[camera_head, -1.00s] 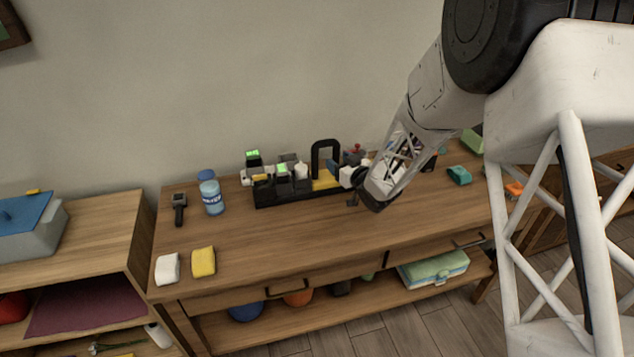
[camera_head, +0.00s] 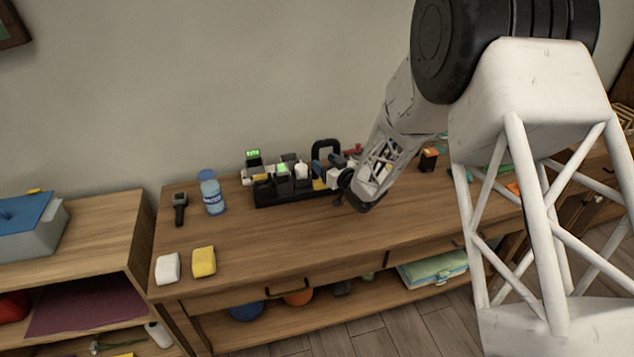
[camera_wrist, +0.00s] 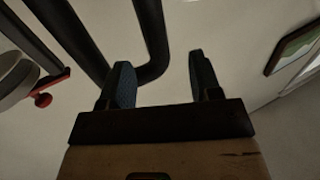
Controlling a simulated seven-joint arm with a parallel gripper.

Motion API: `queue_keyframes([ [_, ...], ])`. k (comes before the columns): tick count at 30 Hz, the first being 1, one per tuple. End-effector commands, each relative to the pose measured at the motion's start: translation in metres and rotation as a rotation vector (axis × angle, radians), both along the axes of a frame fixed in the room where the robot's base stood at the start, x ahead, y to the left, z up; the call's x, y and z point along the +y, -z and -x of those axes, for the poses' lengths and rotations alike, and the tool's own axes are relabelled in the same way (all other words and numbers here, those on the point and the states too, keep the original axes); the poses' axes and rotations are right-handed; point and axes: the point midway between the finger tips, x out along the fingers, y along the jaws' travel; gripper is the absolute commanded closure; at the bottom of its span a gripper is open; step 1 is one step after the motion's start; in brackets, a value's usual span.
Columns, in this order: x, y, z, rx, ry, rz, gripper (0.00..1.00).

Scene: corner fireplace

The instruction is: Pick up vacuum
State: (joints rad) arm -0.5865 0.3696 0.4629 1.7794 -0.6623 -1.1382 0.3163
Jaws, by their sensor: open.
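A black squared loop handle (camera_head: 326,145) stands up at the right end of a black rack on the wooden bench. I cannot tell for sure that it belongs to the vacuum. My gripper (camera_head: 328,163) is at this right end, its two bluish fingers apart and pointing toward the handle. In the wrist view, the open fingers (camera_wrist: 162,78) show with thick black bent tubing (camera_wrist: 153,35) beyond them, partly in line with the gap. Nothing is visibly held. My arm and wrist hide part of the bench behind them.
The black rack (camera_head: 290,197) holds several small devices. The bench front (camera_head: 300,245) is clear. A red-tipped item (camera_wrist: 42,99) shows left in the wrist view.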

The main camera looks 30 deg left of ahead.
Motion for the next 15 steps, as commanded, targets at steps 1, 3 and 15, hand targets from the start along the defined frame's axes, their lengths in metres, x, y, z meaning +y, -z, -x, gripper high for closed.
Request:
queue_keyframes([
  [1, 0.0021, 0.0002, -0.001, 0.0, 0.0, 0.0, 0.42],
  [3, 0.0032, 0.0, -0.0015, 0.0, 0.0, 0.0, 0.42],
  [15, 0.0062, -0.0003, -0.0033, 0.0, 0.001, 0.0, 0.42],
])
